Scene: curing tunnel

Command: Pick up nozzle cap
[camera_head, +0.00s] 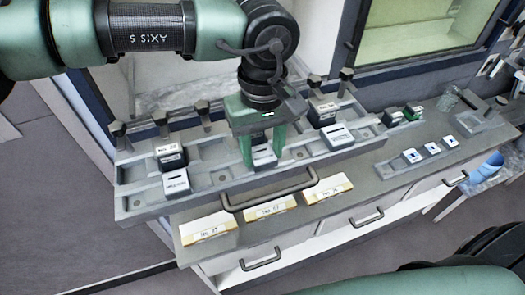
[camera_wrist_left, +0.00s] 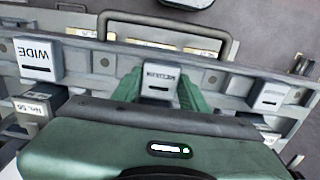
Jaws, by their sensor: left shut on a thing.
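My left gripper (camera_head: 262,162) points down into the grey rack (camera_head: 215,181), its two green fingers on either side of a small pale nozzle cap (camera_head: 264,154). It is shut on this cap, which sits low at the rack. In the left wrist view the cap (camera_wrist_left: 160,80) shows between the green fingers, with a label that seems to read MEDIUM. A third cap (camera_head: 338,136) stands to the right. My right gripper is out of view.
Dark labelled blocks (camera_head: 171,155) and black knobs (camera_head: 202,108) stand along the rack. A dark handle (camera_head: 268,196) runs along its front. Labelled cards (camera_head: 208,228) lie before it. To the right, white-and-blue pieces (camera_head: 411,156) and a clear tray (camera_head: 480,125) sit on the counter.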

